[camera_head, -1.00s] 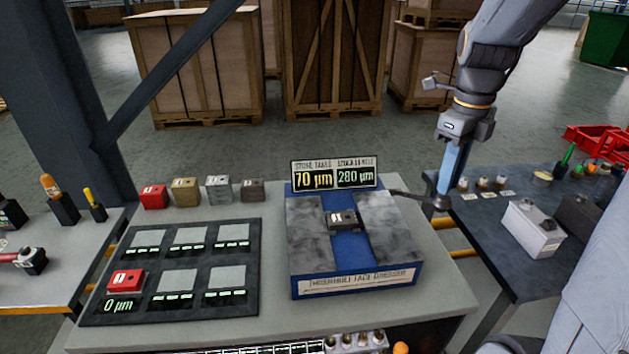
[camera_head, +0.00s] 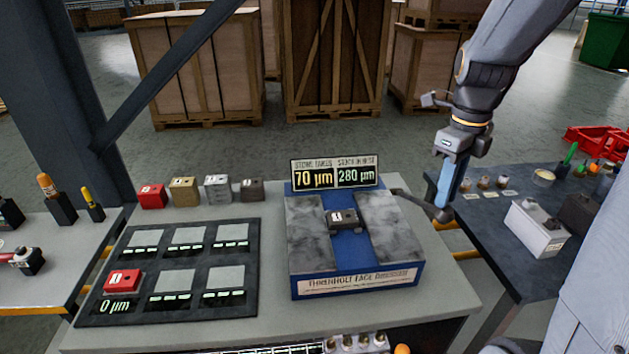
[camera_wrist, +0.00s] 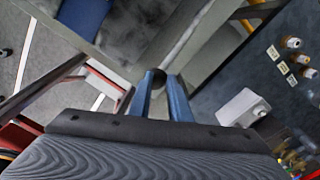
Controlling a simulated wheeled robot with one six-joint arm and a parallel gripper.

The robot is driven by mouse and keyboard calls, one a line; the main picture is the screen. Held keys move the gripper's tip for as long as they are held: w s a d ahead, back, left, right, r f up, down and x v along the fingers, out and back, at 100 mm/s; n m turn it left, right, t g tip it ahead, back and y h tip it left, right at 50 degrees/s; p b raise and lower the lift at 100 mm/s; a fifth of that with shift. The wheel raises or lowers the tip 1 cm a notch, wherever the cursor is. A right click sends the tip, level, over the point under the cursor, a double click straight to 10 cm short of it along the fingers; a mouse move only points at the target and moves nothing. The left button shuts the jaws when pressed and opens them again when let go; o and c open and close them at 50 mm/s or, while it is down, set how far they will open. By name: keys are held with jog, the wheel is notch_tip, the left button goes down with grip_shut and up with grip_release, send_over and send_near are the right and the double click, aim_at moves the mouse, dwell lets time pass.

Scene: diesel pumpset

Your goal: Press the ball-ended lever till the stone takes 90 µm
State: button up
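The ball-ended lever (camera_head: 412,203) sticks out from the right side of the face dresser (camera_head: 358,286), its dark ball low at the outer end. My gripper (camera_head: 443,204) points down at the ball. In the wrist view the ball (camera_wrist: 158,79) sits between the tips of my two blue fingers, which appear closed on it. A small dark numbered block (camera_head: 344,219) lies on the blue strip between the dresser's two grey stone pads (camera_head: 393,229). The display (camera_head: 334,174) behind reads 70 µm for stone takes and 280 µm beside it.
A dark tray (camera_head: 187,247) at left has several pads; a red block (camera_head: 123,281) sits on one reading 0 µm. Several coloured blocks stand behind it, such as a brass one (camera_head: 184,191). A right side table (camera_head: 490,225) carries a white box (camera_head: 536,227).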

jog(key=shift+s+f+b, duration=0.3)
jog(key=shift+s+f, duration=0.15)
jog(key=shift+f, duration=0.5)
jog(key=shift+s+f+b, duration=0.25)
jog(key=shift+s+f, duration=0.2)
jog(key=shift+f, duration=0.5)
jog(key=shift+s+f+b, duration=0.3)
jog(key=shift+s+f, duration=0.15)
jog(key=shift+f, duration=0.5)
jog(key=shift+f+b, duration=0.55)
jog(key=shift+f, duration=0.75)
jog(key=p, duration=1.3)
send_near(450, 213)
jog(key=w, duration=0.3)
jog(key=shift+a+r, duration=0.1)
jog(key=shift+r, duration=0.3)
jog(key=shift+b, duration=0.3)
